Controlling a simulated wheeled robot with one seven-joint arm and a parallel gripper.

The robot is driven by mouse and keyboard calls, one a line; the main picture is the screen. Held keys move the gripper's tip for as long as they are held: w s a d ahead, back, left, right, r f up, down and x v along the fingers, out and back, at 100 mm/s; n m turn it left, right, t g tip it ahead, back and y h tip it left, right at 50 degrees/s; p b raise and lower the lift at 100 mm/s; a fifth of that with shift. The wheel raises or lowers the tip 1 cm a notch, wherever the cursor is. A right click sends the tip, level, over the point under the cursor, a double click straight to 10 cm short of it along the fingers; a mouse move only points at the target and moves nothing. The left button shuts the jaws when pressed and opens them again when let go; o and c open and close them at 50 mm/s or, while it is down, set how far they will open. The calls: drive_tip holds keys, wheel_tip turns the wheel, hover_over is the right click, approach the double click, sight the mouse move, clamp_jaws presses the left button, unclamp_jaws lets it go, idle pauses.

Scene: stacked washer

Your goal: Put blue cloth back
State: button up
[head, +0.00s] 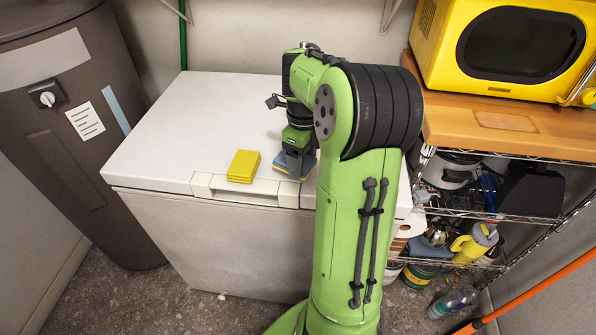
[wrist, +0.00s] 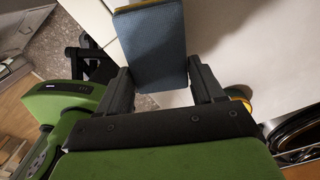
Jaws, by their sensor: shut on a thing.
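The blue cloth (wrist: 152,46) is a flat, blue rectangular pad in the wrist view, with a yellowish edge at its top. My gripper (wrist: 158,88) is shut on its near end. In the head view the cloth (head: 283,166) is partly hidden by my gripper (head: 294,165) and lies at or just above the front edge of the white chest's lid. I cannot tell whether it touches the lid. A yellow cloth (head: 243,166) lies on the lid to its left, apart from it.
The white chest (head: 190,120) has a mostly clear top. A brown cylinder (head: 70,130) stands to its left. A wooden shelf (head: 500,125) at right bears a yellow microwave (head: 510,50). Wire shelves below hold mixed items, including a yellow jug (head: 472,243). A bottle (head: 452,303) lies on the floor.

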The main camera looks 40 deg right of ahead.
wheel_tip(320, 180, down, 2)
drive_tip(key=shift+f, duration=0.2)
drive_tip(key=shift+r, duration=0.1)
drive_tip(key=o, duration=0.7)
drive_tip(key=shift+f+b, duration=0.25)
drive_tip(key=shift+b, duration=0.1)
drive_tip(key=shift+c, duration=0.2)
drive_tip(key=o, duration=0.4)
drive_tip(key=shift+o, duration=0.2)
drive_tip(key=shift+r, duration=0.1)
